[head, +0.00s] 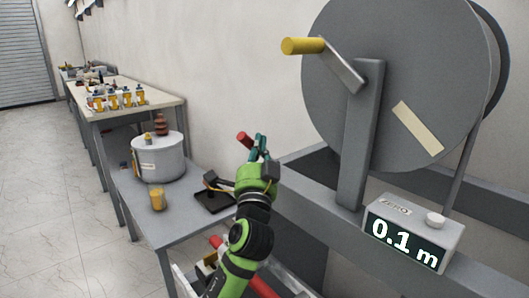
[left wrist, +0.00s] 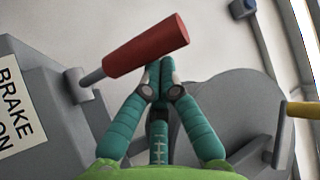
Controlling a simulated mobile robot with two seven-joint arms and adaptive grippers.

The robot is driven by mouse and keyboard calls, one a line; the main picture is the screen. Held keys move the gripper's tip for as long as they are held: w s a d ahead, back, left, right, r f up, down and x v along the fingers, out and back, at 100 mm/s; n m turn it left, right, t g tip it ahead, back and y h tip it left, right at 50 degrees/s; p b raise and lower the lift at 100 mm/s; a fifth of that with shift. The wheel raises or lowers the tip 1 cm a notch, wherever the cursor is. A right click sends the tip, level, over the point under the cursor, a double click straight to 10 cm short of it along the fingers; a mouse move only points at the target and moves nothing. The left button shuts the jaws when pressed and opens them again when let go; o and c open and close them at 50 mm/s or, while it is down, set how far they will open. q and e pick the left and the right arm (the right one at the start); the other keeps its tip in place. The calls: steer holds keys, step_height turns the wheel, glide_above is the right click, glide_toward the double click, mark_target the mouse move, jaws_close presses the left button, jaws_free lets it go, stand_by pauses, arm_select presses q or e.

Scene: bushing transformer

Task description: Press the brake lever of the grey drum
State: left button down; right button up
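The large grey drum (head: 400,110) stands at the right of the head view, with a yellow-handled crank (head: 303,46) on its face. The brake lever's red handle (left wrist: 147,47) shows in the left wrist view, joined by a short grey rod to a grey box with a BRAKE ON label (left wrist: 14,105). The red handle also shows in the head view (head: 244,139). My left gripper (head: 259,142) is green with teal fingers. Its fingertips (left wrist: 160,68) are together and empty, right beside the handle; I cannot tell whether they touch it. My right gripper is out of view.
A grey counter box (head: 410,232) reading 0.1 m sits on the drum's frame. A table at the left carries a grey pot (head: 158,157), a yellow cup (head: 158,198) and a black tray (head: 214,201). Floor at the far left is clear.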

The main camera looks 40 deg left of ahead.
arm_select(q)
steer(key=shift+s+a+f, duration=0.15)
steer(key=shift+s+f, duration=0.45)
steer(key=shift+s, duration=0.05)
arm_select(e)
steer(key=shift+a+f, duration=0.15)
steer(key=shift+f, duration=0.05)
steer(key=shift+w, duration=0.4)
